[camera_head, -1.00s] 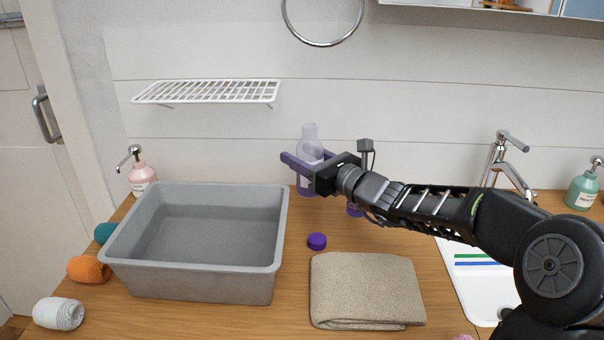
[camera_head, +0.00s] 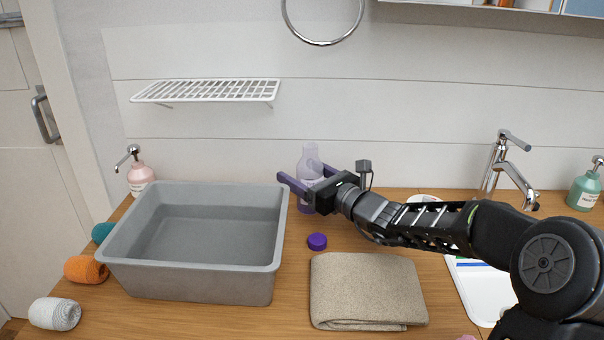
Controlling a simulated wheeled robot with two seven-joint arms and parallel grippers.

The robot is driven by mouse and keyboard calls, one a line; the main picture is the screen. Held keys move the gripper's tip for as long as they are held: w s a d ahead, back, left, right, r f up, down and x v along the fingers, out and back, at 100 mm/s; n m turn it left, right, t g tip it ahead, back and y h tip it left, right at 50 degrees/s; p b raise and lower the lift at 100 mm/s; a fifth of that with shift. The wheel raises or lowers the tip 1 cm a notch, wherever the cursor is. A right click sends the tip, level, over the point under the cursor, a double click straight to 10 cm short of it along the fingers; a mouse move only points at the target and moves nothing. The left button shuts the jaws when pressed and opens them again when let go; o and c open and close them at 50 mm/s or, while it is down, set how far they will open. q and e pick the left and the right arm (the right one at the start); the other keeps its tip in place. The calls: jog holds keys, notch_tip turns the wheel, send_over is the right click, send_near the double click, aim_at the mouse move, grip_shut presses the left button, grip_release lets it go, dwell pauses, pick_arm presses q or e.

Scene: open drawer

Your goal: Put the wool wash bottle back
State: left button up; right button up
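The wool wash bottle (camera_head: 309,152) is a pale translucent purple bottle, upright at the back of the wooden counter, right of the grey basin. My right gripper (camera_head: 300,181) reaches in from the right, with its two purple fingers around the bottle's middle, and appears shut on it. The fingers hide part of the bottle. Its base is low, near or on the counter; contact is not clear. A purple cap (camera_head: 317,241) lies on the counter in front of it. My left gripper is not in view.
A grey basin (camera_head: 122,275) stands left, with yarn balls (camera_head: 86,269) beside it. A folded beige towel (camera_head: 366,290) lies in front. A white wire shelf (camera_head: 207,91) hangs on the wall. A pink pump bottle (camera_head: 140,178) stands behind the basin. The tap (camera_head: 495,165) is at right.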

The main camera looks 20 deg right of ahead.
jog(key=shift+s+r, duration=0.1)
jog(key=p+v, duration=0.1)
jog(key=v, duration=1.1)
